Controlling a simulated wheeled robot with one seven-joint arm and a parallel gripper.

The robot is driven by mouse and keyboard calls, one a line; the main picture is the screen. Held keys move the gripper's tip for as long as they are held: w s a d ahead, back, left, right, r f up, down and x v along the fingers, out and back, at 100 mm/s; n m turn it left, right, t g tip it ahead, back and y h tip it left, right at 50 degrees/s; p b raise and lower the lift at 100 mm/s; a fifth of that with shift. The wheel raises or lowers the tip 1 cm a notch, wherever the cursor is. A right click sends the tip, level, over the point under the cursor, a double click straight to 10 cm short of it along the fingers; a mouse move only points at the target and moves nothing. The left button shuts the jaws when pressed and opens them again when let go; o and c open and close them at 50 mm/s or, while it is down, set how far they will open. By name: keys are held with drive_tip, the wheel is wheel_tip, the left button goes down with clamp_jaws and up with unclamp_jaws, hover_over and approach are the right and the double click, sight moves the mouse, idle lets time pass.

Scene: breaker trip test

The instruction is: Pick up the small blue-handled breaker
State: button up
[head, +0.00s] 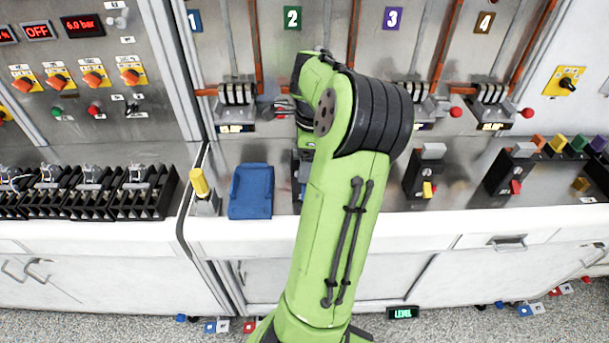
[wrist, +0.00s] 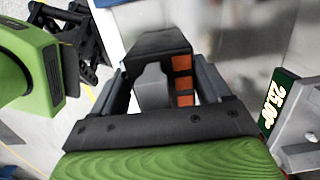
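The small breaker (head: 302,186) stands on the steel counter, mostly hidden behind my arm; a dark edge and a bit of blue show. In the wrist view, a black block (wrist: 160,42) with a grey part and orange patches lies between the two fingers of my gripper (wrist: 166,88). I take it for the small breaker, but its blue handle does not show there. The fingers are apart on either side of it, close to its sides; I cannot tell whether they touch it.
A blue tray (head: 250,192) and a yellow-handled tool (head: 200,186) lie left of my arm. A yellow-handled breaker (head: 426,172) and a red-handled one (head: 510,170) stand to the right. Numbered bays with red-knobbed levers line the back panel. A green-lit display (wrist: 277,116) is close right of the gripper.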

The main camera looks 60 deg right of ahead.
clamp_jaws()
drive_tip(key=shift+r, duration=0.1)
